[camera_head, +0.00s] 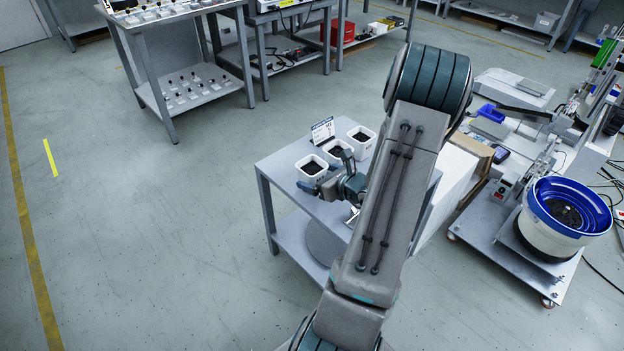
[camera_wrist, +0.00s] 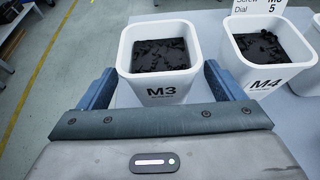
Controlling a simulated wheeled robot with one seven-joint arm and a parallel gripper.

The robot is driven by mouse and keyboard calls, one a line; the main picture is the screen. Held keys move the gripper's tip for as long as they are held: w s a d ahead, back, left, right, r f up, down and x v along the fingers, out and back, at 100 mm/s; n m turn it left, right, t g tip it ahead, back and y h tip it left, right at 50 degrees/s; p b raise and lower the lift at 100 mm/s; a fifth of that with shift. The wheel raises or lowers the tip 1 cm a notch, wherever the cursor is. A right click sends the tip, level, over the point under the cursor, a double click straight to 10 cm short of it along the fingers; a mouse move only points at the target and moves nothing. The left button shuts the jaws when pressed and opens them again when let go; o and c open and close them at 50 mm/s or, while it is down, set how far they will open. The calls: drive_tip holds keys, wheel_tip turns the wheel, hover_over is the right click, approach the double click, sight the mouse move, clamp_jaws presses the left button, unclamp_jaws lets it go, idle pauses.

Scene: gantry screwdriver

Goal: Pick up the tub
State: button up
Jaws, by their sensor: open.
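A white square tub marked M3 (camera_wrist: 160,92), filled with dark screws, stands upright on the small grey table. It is the leftmost tub in the head view (camera_head: 312,168). My gripper (camera_wrist: 158,75) is open, with one blue finger left of the M3 tub and the other right of it, between it and the M4 tub. I cannot tell whether a finger touches the wall. In the head view my gripper (camera_head: 327,173) reaches in from the right, low by the tubs. A similar white tub marked M4 (camera_wrist: 266,75) stands to the right.
A third white tub (camera_head: 361,138) stands farther along the row. A label card (camera_head: 322,131) stands behind the tubs. The table (camera_head: 283,181) has a lower shelf. A blue-rimmed bowl feeder (camera_head: 565,208) stands at right. Open floor lies to the left.

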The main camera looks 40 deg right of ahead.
sight(312, 173)
drive_tip(key=x, duration=0.3)
drive_tip(key=shift+w+b, duration=0.1)
drive_tip(key=shift+b, duration=0.25)
drive_tip(key=c, duration=1.2)
drive_tip(key=shift+r, duration=0.1)
drive_tip(key=shift+r, duration=0.1)
